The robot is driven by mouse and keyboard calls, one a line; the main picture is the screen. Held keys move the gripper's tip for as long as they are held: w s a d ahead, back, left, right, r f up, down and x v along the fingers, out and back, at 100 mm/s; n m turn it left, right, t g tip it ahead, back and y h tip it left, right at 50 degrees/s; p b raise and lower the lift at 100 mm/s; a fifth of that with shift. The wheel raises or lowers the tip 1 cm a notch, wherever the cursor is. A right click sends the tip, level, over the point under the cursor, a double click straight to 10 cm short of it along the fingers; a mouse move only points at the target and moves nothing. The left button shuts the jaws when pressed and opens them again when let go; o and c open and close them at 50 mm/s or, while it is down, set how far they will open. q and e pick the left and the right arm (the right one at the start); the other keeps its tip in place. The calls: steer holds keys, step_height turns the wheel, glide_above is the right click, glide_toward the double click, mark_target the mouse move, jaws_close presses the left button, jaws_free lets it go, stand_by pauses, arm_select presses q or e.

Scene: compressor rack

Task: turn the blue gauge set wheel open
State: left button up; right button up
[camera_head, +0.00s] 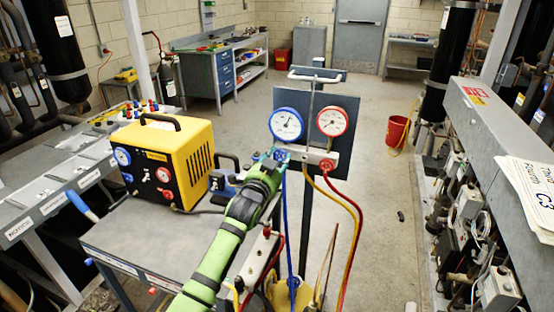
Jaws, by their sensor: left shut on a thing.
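The gauge set hangs on a dark stand plate (345,110) at the middle of the head view. It has a blue-rimmed gauge (286,124) on the left and a red-rimmed gauge (332,121) on the right. The blue wheel (282,155) sits below the blue gauge, at the left end of the manifold (312,157). My left gripper (276,158) is at this wheel, on the end of the green arm, and is shut on it. The gripper partly hides the wheel. The red wheel (327,164) is to its right. My right gripper is not in view.
A yellow recovery machine (168,160) stands left of the arm on a grey cart (135,232). Blue, yellow and red hoses (350,215) hang below the manifold. A compressor rack (510,140) lines the right side. Open floor (385,175) lies behind the stand.

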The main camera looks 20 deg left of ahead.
arm_select(q)
steer(key=n, duration=0.4)
steer(key=shift+f+n, duration=0.35)
steer(key=shift+n, duration=0.05)
steer(key=shift+s+f+n+p, duration=0.1)
steer(key=shift+n+p, duration=0.4)
steer(key=shift+n, duration=2)
steer(key=o, duration=1.1)
steer(key=shift+c, duration=0.2)
steer(key=shift+o, duration=0.4)
steer(key=shift+a, duration=0.1)
